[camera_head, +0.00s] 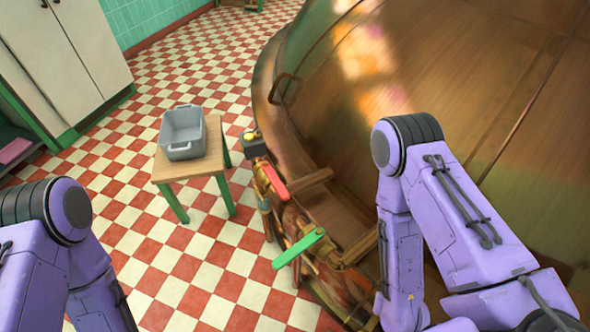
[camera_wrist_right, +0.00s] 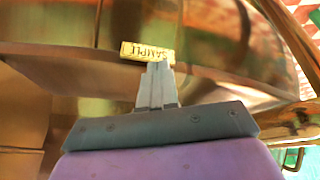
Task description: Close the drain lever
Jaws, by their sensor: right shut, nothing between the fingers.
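A red lever (camera_head: 276,182) and a green lever (camera_head: 299,247) stick out from the pipework at the side of the copper kettle (camera_head: 450,75) in the head view. I cannot tell from any label which one is the drain lever. My right gripper (camera_wrist_right: 159,66) is shut and empty in the right wrist view. Its fingertips point at a yellow tag (camera_wrist_right: 147,51) that reads SAMPLE upside down; I cannot tell if they touch it. My right gripper is hidden in the head view, where only its arm shows. My left gripper is out of view.
A small wooden table (camera_head: 190,168) with green legs carries a grey bin (camera_head: 183,135) left of the kettle. A dark box with a yellow top (camera_head: 251,138) sits beside the red lever. Cream cabinets (camera_head: 60,50) stand at far left. The checkered floor between is clear.

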